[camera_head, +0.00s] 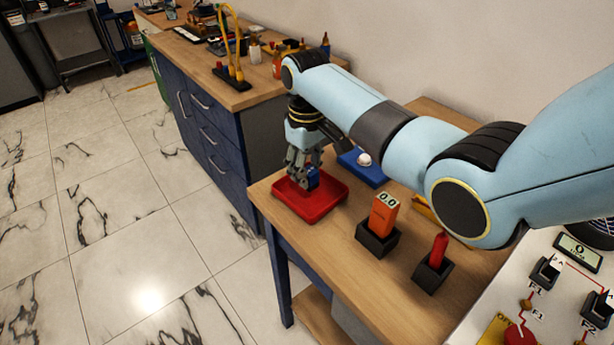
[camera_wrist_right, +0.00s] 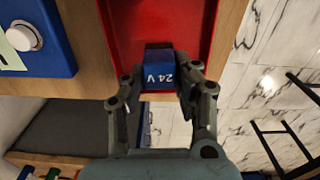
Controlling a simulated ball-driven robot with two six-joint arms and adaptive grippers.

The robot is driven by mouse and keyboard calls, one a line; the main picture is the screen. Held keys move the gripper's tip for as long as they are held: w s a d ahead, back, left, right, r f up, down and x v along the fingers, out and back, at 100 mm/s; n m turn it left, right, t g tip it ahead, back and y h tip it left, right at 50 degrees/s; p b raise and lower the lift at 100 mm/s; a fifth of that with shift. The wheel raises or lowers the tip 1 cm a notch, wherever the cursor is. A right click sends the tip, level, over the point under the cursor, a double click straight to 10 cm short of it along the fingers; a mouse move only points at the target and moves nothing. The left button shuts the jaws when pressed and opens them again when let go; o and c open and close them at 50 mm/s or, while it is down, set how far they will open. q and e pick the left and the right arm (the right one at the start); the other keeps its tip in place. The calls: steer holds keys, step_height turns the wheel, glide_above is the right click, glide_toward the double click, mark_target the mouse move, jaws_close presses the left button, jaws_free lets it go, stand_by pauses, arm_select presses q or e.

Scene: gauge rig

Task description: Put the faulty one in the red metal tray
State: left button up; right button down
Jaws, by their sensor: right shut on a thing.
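My right gripper (camera_head: 304,170) is shut on a small blue block marked "24 V" (camera_wrist_right: 161,74), which also shows between the fingers in the head view (camera_head: 313,178). The block is over the red metal tray (camera_head: 318,212). The tray also shows beyond the block in the right wrist view (camera_wrist_right: 128,30). I cannot tell whether the block touches the tray floor. The part of the tray that I can see holds nothing else. My left gripper is not in view.
An orange meter reading 0.0 (camera_head: 384,212) stands in a black holder, with a red probe (camera_head: 439,249) in another holder. A blue box with a white button (camera_head: 364,160) sits behind the tray. A white panel (camera_head: 545,300) is at lower right. My right arm spans the table.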

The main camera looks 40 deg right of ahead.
mark_target(307, 168)
steer(key=shift+f, duration=1.1)
steer(key=shift+f, duration=0.1)
steer(key=c, duration=1)
jaws_free()
step_height(307, 168, up, 12)
steer(key=shift+r, duration=0.15)
